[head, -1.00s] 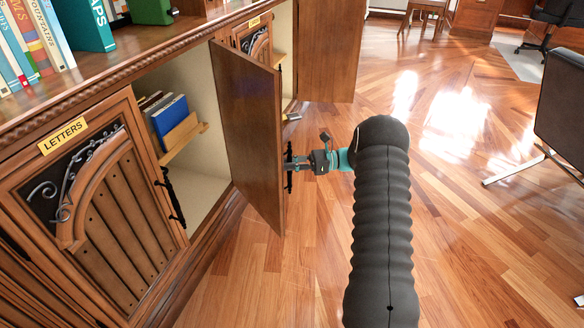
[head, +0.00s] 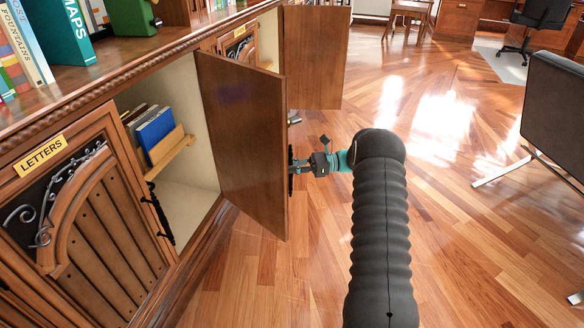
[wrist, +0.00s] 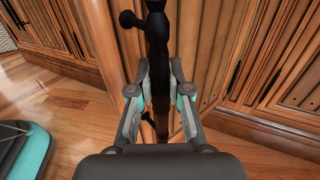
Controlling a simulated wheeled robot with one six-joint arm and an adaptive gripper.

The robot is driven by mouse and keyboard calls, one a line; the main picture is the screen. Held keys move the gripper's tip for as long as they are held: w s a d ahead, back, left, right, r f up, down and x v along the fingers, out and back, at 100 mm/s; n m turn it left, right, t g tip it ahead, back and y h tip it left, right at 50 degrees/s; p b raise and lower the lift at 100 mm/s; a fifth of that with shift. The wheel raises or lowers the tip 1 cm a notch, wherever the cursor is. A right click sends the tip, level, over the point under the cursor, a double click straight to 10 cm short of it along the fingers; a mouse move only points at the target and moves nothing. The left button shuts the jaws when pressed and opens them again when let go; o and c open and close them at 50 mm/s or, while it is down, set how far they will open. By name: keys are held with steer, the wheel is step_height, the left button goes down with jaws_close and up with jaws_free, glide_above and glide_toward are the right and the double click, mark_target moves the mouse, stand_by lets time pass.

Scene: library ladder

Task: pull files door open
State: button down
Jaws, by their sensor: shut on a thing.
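A brown wooden cabinet door (head: 240,145) stands swung out from its compartment in the head view, its plain inner face towards me. No label shows on it, so I cannot read whether it is the files door. My gripper (head: 298,166) is at the door's free edge, on its far side. In the wrist view my gripper (wrist: 160,95) has its fingers on both sides of a black upright handle (wrist: 157,45) and is shut on it. In the head view most of the handle (head: 290,180) is hidden behind the door edge and the fingers.
The opened compartment holds blue and tan folders (head: 157,135). The door marked LETTERS (head: 95,220) is shut at left. Another door (head: 315,55) stands open farther back. A dark chair (head: 555,110) stands at right. Clear wooden floor (head: 460,230) lies right of my arm.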

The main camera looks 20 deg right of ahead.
steer(key=c, duration=1.1)
jaws_free()
steer(key=shift+s+d, duration=0.2)
steer(key=shift+d, duration=0.1)
steer(key=s+d, duration=0.1)
steer(key=d, duration=1)
steer(key=shift+d, duration=0.2)
steer(key=shift+s, duration=0.1)
